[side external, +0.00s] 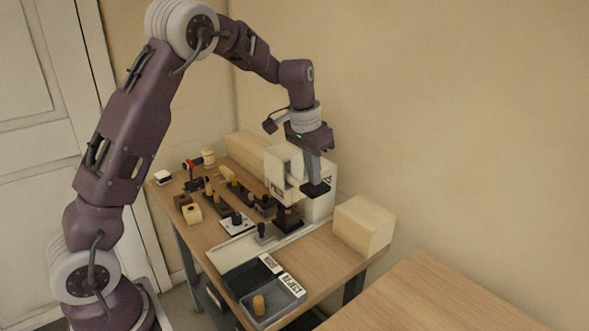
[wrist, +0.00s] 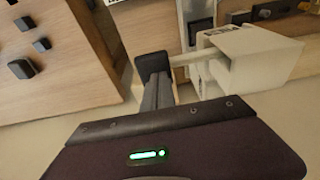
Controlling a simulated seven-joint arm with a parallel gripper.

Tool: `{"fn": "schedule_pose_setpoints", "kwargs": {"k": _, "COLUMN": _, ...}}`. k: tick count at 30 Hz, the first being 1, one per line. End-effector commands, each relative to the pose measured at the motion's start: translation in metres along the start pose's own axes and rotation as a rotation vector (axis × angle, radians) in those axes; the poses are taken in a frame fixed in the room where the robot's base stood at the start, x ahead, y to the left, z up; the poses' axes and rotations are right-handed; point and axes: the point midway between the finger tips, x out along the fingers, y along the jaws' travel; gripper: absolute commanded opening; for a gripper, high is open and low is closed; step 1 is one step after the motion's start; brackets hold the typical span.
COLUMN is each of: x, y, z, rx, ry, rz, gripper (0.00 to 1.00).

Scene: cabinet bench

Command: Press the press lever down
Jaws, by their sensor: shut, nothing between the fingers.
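The press (side external: 318,203) is a pale boxy machine at the back right of the bench; it also shows in the wrist view (wrist: 250,62). Its lever has a black end pad (side external: 315,189) on the press's near right side. In the wrist view the pad (wrist: 152,63) joins the press by a thin pale bar. My gripper (side external: 314,180) points down at the pad, fingers shut and empty. In the wrist view the fingertips (wrist: 156,84) overlap the pad; I cannot tell whether they touch it. The lever's pivot is hidden.
A pale wooden block (side external: 363,227) stands right of the press. Two dark trays (side external: 247,277) sit at the front; the one marked REJECT (side external: 274,309) holds a wooden peg (side external: 258,304). Several small fixtures and blocks crowd the bench's left part. Free bench top lies in front of the block.

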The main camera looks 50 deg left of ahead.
Motion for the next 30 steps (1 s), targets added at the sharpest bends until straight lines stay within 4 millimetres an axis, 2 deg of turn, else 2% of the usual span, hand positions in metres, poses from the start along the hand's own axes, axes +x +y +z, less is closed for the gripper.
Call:
{"fn": "schedule_pose_setpoints", "kwargs": {"k": 11, "x": 0.001, "y": 0.0, "z": 0.0, "rx": 0.001, "ry": -0.003, "rz": 0.0, "gripper": 0.0}}
{"fn": "schedule_pose_setpoints", "kwargs": {"k": 30, "x": -0.094, "y": -0.018, "z": -0.02, "rx": 0.0, "ry": 0.001, "rz": 0.0, "gripper": 0.0}}
